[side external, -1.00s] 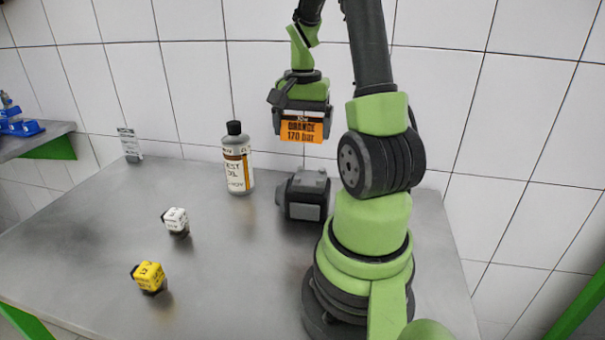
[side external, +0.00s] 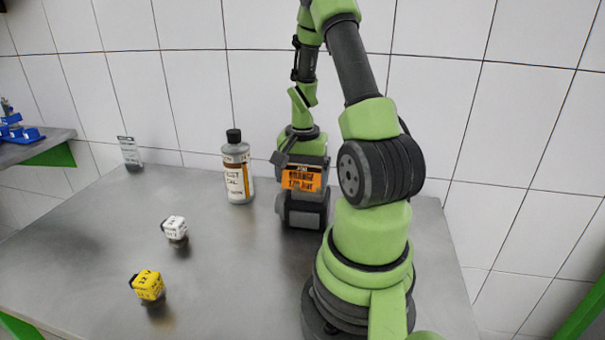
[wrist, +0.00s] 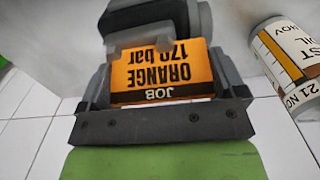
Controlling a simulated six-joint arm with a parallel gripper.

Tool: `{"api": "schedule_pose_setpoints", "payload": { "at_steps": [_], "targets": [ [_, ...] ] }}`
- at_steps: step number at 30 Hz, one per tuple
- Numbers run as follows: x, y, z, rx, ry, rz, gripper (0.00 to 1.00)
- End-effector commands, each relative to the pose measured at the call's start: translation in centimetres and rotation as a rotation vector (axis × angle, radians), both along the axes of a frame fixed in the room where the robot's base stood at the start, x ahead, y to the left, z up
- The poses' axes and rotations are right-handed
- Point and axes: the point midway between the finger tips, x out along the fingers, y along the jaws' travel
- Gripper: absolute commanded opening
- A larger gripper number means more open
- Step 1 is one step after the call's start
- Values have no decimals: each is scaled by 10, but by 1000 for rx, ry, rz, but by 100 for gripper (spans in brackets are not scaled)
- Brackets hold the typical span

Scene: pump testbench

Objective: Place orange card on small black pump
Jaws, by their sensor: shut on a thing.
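The orange card (side external: 302,178), printed "ORANGE 170 bar", is held in my gripper (side external: 303,168), which is shut on it. In the wrist view the card (wrist: 162,74) sits between the two fingers of my gripper (wrist: 165,80) and shows upside down. The small black pump (side external: 304,211) stands on the grey table directly below the card. In the wrist view part of the pump (wrist: 155,20) shows just beyond the card. The card's lower edge is at or just above the pump's top; I cannot tell whether they touch.
A test oil bottle (side external: 238,172) stands left of the pump and shows at the right in the wrist view (wrist: 290,65). A small sign (side external: 130,152) stands at the back left. The table's middle is clear.

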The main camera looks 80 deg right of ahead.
Motion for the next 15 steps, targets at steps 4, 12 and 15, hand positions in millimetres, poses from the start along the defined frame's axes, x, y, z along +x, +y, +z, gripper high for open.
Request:
{"api": "schedule_pose_setpoints", "payload": {
  "at_steps": [4, 12, 15],
  "targets": [
    [0, 0, 0, 1, 0, 0, 100],
    [0, -1, 9, -3, -2, 0, 100],
    [1, -1, 24, -6, -4, 1, 100]
  ]
}}
